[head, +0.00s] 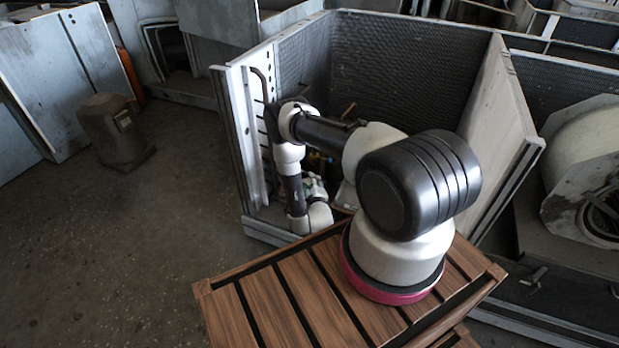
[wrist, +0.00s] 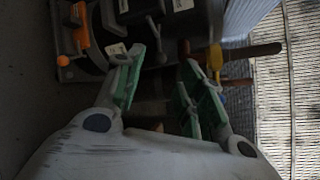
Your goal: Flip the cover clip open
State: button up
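My gripper (wrist: 166,78) shows in the wrist view with its two green-padded fingers spread apart and nothing between them. In the head view my gripper (head: 314,187) is small and partly hidden, low inside the open housing (head: 400,60). In the wrist view an orange clip-like part (wrist: 80,26) is at the upper left, beyond and left of the left finger, apart from it. An orange knob (wrist: 63,60) is just below it. Both are on a dark unit (wrist: 90,62). I cannot tell for certain which part is the cover clip.
A black box with pale labels (wrist: 150,8) is at the top of the wrist view. A brown handle (wrist: 250,51) and a yellow part (wrist: 214,60) lie to the right. Mesh (wrist: 299,80) lines the right side. Housing walls (head: 500,110) stand close around my arm.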

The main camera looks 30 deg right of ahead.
jog(key=x, duration=0.5)
jog(key=shift+w+d+f, duration=0.1)
jog(key=shift+w+f, duration=0.05)
jog(key=shift+w, duration=0.1)
jog(key=shift+d, duration=0.1)
grip_shut()
